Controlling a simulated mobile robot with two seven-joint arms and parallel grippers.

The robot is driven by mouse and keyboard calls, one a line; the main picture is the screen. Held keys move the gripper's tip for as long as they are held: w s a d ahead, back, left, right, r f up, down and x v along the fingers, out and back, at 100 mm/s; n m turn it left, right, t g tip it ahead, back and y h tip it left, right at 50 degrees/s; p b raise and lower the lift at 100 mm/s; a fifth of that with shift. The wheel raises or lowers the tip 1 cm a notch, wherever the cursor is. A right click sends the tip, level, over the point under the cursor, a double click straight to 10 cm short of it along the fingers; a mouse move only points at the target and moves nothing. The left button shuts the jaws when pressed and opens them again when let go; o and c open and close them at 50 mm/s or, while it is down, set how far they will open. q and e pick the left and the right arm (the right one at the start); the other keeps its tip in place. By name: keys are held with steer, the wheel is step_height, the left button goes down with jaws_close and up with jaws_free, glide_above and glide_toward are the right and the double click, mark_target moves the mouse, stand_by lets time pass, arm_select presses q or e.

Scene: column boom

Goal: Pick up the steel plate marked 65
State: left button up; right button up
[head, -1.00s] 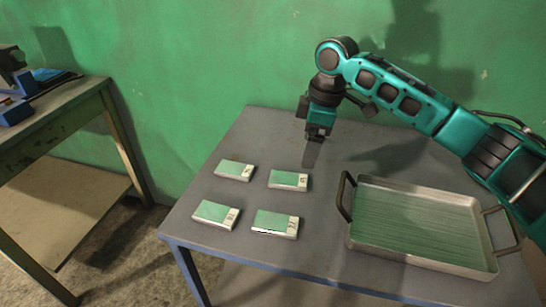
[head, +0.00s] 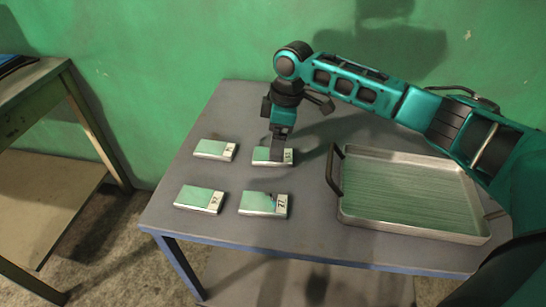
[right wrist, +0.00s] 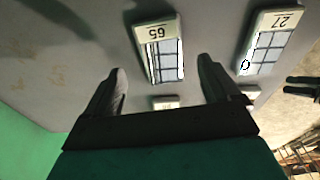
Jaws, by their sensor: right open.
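The steel plate marked 65 (right wrist: 163,60) lies flat on the grey table, its label facing up in the right wrist view. In the head view it is the back right plate (head: 262,157) of the group, partly covered by my gripper. My right gripper (head: 277,151) points down over it. In the right wrist view the open fingers (right wrist: 163,72) stand apart to either side of the plate's line, with nothing held. Contact with the plate cannot be told. My left gripper is out of view.
The plate marked 27 (head: 263,205) lies in front; other plates lie back left (head: 214,150) and front left (head: 199,199). A metal tray with dark handles (head: 412,228) stands to the right. Another bench (head: 30,90) is at the left, and a green wall is behind.

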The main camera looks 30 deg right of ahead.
mark_target(260, 157)
steer(key=f, duration=0.3)
steer(key=shift+a+f, duration=0.3)
steer(key=shift+a, duration=0.05)
steer(key=shift+r, duration=0.15)
steer(key=c, duration=1.7)
